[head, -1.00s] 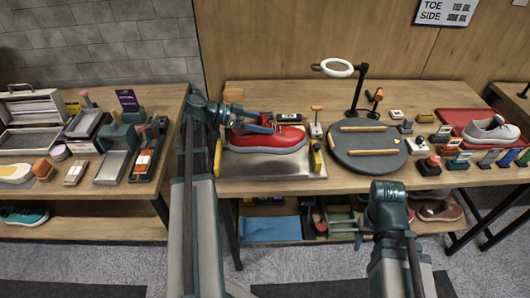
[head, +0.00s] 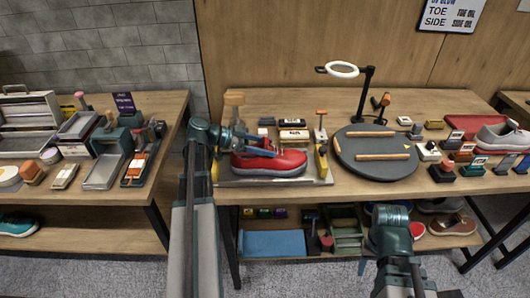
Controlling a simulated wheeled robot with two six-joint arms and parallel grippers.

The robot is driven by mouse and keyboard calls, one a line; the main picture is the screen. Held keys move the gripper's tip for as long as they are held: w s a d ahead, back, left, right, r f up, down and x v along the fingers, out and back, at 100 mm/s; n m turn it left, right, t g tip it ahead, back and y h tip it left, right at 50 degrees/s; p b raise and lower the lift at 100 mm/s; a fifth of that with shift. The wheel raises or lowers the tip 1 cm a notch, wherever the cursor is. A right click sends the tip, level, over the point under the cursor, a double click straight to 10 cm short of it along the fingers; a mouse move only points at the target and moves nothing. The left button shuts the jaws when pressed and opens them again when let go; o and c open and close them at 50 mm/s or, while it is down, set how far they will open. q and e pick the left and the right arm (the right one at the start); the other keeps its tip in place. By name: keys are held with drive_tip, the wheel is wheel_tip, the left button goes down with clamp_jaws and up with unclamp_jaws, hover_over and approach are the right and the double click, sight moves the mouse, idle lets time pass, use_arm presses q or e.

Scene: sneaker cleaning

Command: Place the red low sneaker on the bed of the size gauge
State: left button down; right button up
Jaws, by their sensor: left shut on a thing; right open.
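The red low sneaker (head: 275,163) has a pale grey sole and lies lengthwise over the size gauge, toe to the right. My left gripper (head: 246,143) is shut on the sneaker near its heel and opening; the fingertips are partly hidden. The size gauge (head: 318,182) is a silver plate with yellow end pieces, on the middle table. The sneaker is low over its bed and covers most of it. I cannot tell whether the sole touches the bed. My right gripper (head: 366,243) is open, in front of the table's front edge and away from the sneaker.
A dark round turntable (head: 375,170) with wooden bars stands right of the gauge. A ring lamp (head: 343,70) rises behind it. Small blocks and brushes (head: 293,136) sit close behind the gauge. A grey sneaker (head: 498,137) is at the far right.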

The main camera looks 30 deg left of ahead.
use_arm(q)
unclamp_jaws()
drive_tip(key=p+v, duration=0.4)
drive_tip(key=v, duration=0.7)
drive_tip(key=shift+s+a+r+p, duration=0.2)
drive_tip(key=shift+a+p, duration=0.1)
drive_tip(key=shift+p, duration=0.05)
drive_tip(key=shift+s+a, duration=0.1)
